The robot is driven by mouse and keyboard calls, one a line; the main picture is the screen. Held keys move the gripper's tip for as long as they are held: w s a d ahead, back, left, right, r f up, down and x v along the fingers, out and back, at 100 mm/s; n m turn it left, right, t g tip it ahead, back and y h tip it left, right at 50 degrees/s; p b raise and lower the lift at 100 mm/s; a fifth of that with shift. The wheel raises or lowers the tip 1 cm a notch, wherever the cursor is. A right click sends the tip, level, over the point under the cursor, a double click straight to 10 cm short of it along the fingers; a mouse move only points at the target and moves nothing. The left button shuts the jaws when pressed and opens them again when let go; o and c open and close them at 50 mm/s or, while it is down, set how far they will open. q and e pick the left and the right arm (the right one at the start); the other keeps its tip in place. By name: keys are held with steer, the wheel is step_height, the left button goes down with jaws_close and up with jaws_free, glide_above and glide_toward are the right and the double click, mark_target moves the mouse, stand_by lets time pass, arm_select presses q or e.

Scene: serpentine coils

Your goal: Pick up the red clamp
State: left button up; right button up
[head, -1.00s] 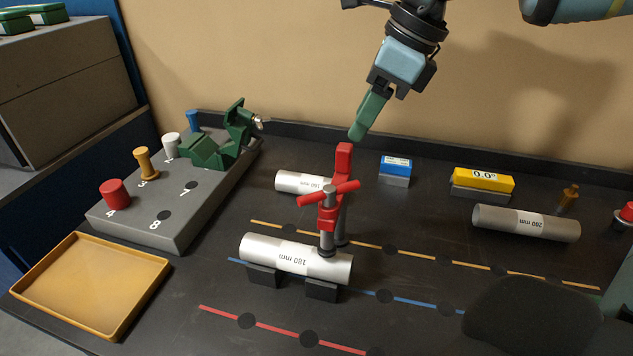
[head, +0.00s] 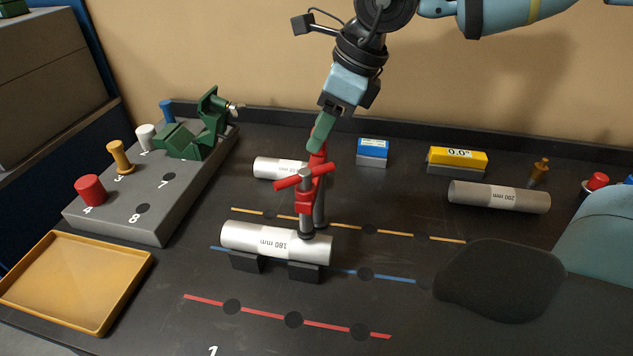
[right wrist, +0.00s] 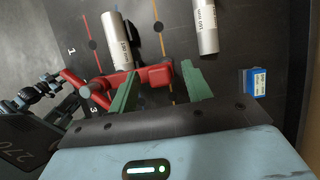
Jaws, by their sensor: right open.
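The red clamp (head: 304,198) stands upright at the right end of the 180 mm cylinder (head: 262,242), with a red cross handle and a grey post. My right gripper (head: 321,133) is open, and its green fingers come down from above to the clamp's top. In the right wrist view, the red clamp (right wrist: 155,75) reaches up between the two green fingers of my right gripper (right wrist: 159,88), with a gap beside the right finger. Contact with the left finger cannot be told. In the head view the fingers partly hide the clamp's top. My left gripper is not in view.
The cylinder rests on dark blocks. Behind the clamp lies another cylinder (head: 275,168). A blue box (head: 372,151), a yellow level (head: 457,159) and a 200 mm cylinder (head: 499,196) are to the right. A grey rack (head: 112,224) and an orange tray (head: 75,282) are left.

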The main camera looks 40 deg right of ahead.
steer(key=shift+x, duration=0.8)
steer(key=shift+s, duration=0.1)
jaws_close()
steer(key=shift+r, duration=0.1)
stand_by(0.7)
